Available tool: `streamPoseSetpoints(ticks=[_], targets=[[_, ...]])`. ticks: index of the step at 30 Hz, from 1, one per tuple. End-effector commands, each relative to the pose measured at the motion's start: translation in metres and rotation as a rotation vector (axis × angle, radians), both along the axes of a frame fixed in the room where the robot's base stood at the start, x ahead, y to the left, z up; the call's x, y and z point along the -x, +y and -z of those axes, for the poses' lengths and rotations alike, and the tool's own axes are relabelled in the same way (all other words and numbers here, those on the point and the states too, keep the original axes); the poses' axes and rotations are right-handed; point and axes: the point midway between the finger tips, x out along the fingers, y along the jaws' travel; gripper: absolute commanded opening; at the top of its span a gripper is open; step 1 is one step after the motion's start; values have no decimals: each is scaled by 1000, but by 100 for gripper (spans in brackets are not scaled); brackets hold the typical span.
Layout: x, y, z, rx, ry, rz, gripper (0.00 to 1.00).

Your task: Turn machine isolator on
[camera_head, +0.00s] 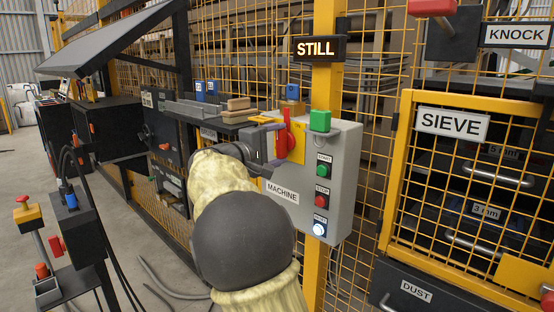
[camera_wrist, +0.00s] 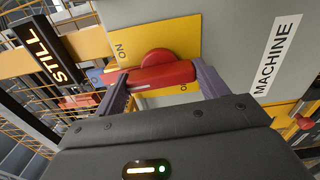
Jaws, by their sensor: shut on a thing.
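The machine isolator is a red rotary handle (camera_head: 286,135) on a yellow plate (camera_head: 298,148), on the left side of the grey machine box (camera_head: 341,165). My gripper (camera_head: 274,146) reaches it from the left. In the wrist view the red handle (camera_wrist: 160,76) lies between the two purple fingers of my gripper (camera_wrist: 162,80), which are shut on it. The handle stands about upright on the box. An ON mark shows on the plate (camera_wrist: 180,35) near its upper end; another mark is partly hidden by the handle and finger.
The box front has a green START button (camera_head: 323,171), a red STOP button (camera_head: 321,200) and a lit white button (camera_head: 319,228). A green block (camera_head: 320,120) sits on top. A lit STILL sign (camera_head: 319,48) hangs above. Yellow mesh fencing stands behind; a SIEVE cage (camera_head: 453,124) is right.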

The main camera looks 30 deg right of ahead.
Motion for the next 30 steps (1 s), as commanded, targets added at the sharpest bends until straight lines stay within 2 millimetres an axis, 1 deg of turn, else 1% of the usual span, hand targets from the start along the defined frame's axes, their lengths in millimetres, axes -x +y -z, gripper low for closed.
streamPoseSetpoints(ticks=[1,9,19,20,21,23,30], targets=[[0,0,5,-9,-18,0,50],[0,0,2,-26,-64,2,50],[0,0,2,-28,-66,2,50],[0,0,2,-28,-66,2,77],[0,0,2,-28,-66,2,84],[0,0,2,-28,-65,2,95],[0,0,1,-26,-65,1,95]])
